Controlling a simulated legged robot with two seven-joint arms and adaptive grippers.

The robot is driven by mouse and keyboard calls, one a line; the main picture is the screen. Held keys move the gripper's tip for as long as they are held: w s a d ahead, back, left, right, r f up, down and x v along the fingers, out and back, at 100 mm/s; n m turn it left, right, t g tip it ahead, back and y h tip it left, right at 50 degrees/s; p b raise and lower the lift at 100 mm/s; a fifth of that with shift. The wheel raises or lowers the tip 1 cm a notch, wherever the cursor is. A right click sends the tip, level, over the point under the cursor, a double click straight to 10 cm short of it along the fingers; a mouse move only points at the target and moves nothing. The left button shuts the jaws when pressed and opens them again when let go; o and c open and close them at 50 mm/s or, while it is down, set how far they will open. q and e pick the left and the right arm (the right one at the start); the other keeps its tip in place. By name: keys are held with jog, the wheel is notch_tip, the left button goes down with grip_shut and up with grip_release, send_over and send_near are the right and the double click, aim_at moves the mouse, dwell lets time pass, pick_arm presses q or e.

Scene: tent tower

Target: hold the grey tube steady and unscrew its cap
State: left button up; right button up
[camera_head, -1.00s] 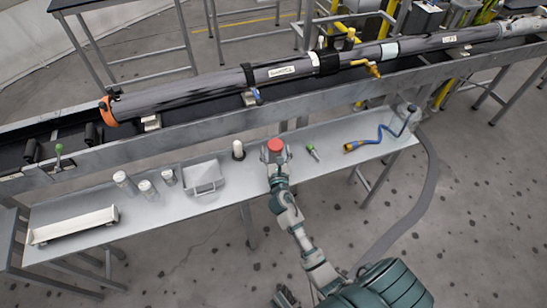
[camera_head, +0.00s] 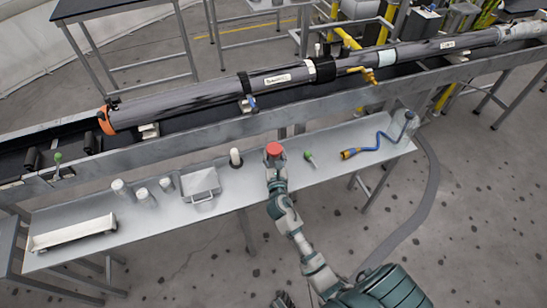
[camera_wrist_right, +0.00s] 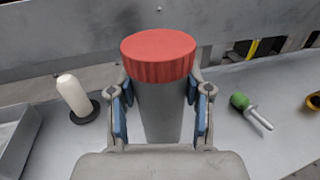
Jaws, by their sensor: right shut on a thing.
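The grey tube (camera_wrist_right: 158,115) stands upright on the metal bench, with a ribbed red cap (camera_wrist_right: 158,55) on top. The cap also shows in the head view (camera_head: 274,149). My right gripper (camera_wrist_right: 160,96) is shut on the tube's body below the cap, with a blue-padded finger on each side. In the head view the right gripper (camera_head: 276,162) reaches over the front of the bench, and the arm and gripper hide most of the tube. My left gripper does not clearly show in either view. The tube's foot is hidden.
On the metal bench (camera_head: 232,208), a white cylinder (camera_head: 235,157) on a dark base stands left of the tube and a green-tipped tool (camera_head: 309,157) lies right. Farther left are a grey tray (camera_head: 201,185) and white jars (camera_head: 121,190).

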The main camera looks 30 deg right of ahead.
jog(key=shift+a+r+p, duration=0.15)
jog(key=shift+r+p, duration=0.15)
jog(key=shift+r, duration=0.35)
jog(key=shift+a+r+p, duration=0.15)
jog(key=shift+r+p, duration=0.1)
jog(key=shift+r, duration=0.35)
jog(key=w+a+r+p+v, duration=0.1)
jog(key=v, duration=1.5)
jog(key=shift+s+a+r, duration=0.15)
jog(key=shift+s+a, duration=0.05)
jog(key=shift+a, duration=0.25)
jog(key=o, duration=0.4)
jog(key=shift+d, duration=0.15)
grip_shut()
pick_arm(q)
jog(key=x, duration=0.7)
jog(key=shift+a+f, duration=0.2)
jog(key=shift+f, duration=0.1)
pick_arm(e)
jog(key=shift+d, duration=0.3)
pick_arm(q)
jog(key=shift+s, duration=0.1)
